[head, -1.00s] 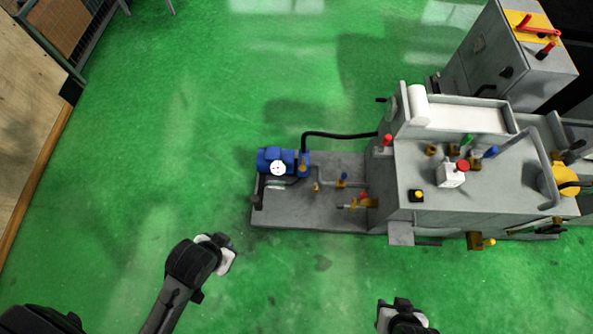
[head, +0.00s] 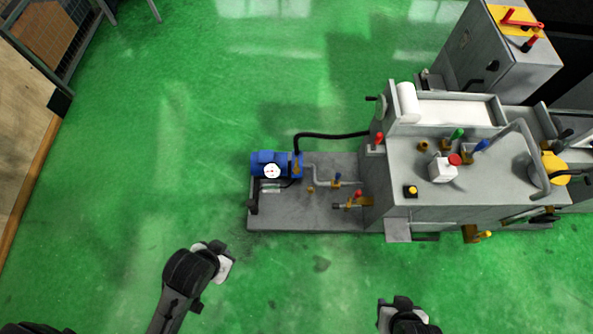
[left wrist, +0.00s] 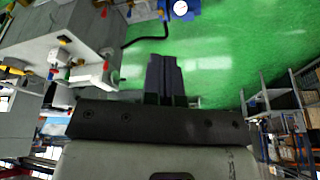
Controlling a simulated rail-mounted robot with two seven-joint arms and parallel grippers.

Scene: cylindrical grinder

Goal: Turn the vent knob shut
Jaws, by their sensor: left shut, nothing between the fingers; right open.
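The cylindrical grinder (head: 407,170) stands at the right of the head view, with a grey pump base (head: 285,217) on its left. Small brass fittings, a blue-topped valve (head: 337,177) and a red-topped brass valve (head: 357,195) sit on that base. I cannot tell which one is the vent knob. My left gripper (head: 222,259) is shut and empty, over the floor to the lower left of the base. Its fingers also show together in the left wrist view (left wrist: 165,72). My right gripper (head: 402,304) is open at the bottom edge, below the grinder. Neither gripper touches the machine.
A blue pump (head: 270,163) with a white gauge (head: 271,171) stands on the base. A black hose (head: 330,135) runs from it to the grinder. A grey cabinet (head: 485,60) stands at the upper right. The green floor left of the base is clear.

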